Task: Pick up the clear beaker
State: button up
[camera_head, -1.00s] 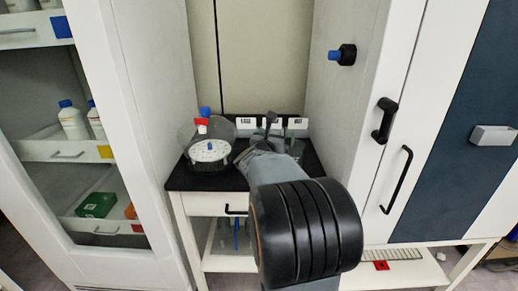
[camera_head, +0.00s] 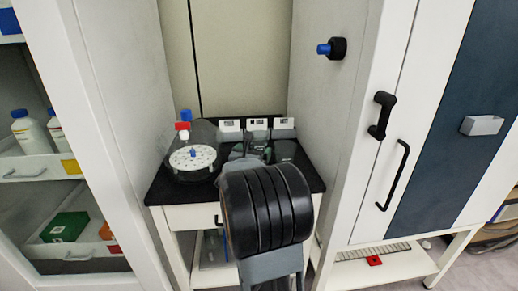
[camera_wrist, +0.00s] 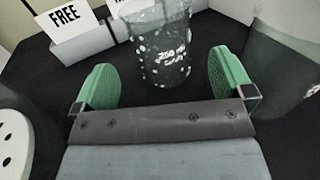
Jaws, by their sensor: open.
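The clear beaker (camera_wrist: 165,42) stands upright on the black tabletop in the wrist view, with white dots and a "250 ml" marking. My gripper (camera_wrist: 161,66) is open, with its two green-padded fingers spread to the left and right of the beaker's near side. The beaker is just ahead of the palm, and I see no finger touching it.
A round vessel with a white, holed disc (camera_head: 193,158) stands left on the black table (camera_head: 165,190). Another clear vessel (camera_wrist: 285,60) stands close to the right finger. A "FREE" card (camera_wrist: 65,20) is behind. Cabinet walls (camera_head: 330,110) flank the table.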

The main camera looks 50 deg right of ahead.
aim_at(259, 134)
jog(key=shift+x, duration=3.15)
jog(key=shift+c, duration=0.4)
jog(key=c, duration=1)
jog(key=shift+o, duration=0.2)
jog(key=shift+r, duration=0.15)
jog(key=shift+r, duration=0.25)
jog(key=r, duration=0.2)
jog(key=r+p, duration=0.1)
jog(key=shift+s+a+r, duration=0.1)
jog(key=shift+a+r, duration=0.05)
jog(key=shift+a, duration=0.1)
jog(key=s+a+r+p, duration=0.1)
jog(key=s+a+r, duration=0.1)
jog(key=a+r, duration=0.2)
jog(key=s+a+r+p, duration=0.1)
jog(key=s+a+r, duration=0.1)
jog(key=a+r, duration=0.3)
jog(key=v, duration=0.3)
jog(key=shift+w+a+p, duration=0.25)
jog(key=shift+a+p, duration=0.05)
jog(key=shift+a, duration=0.25)
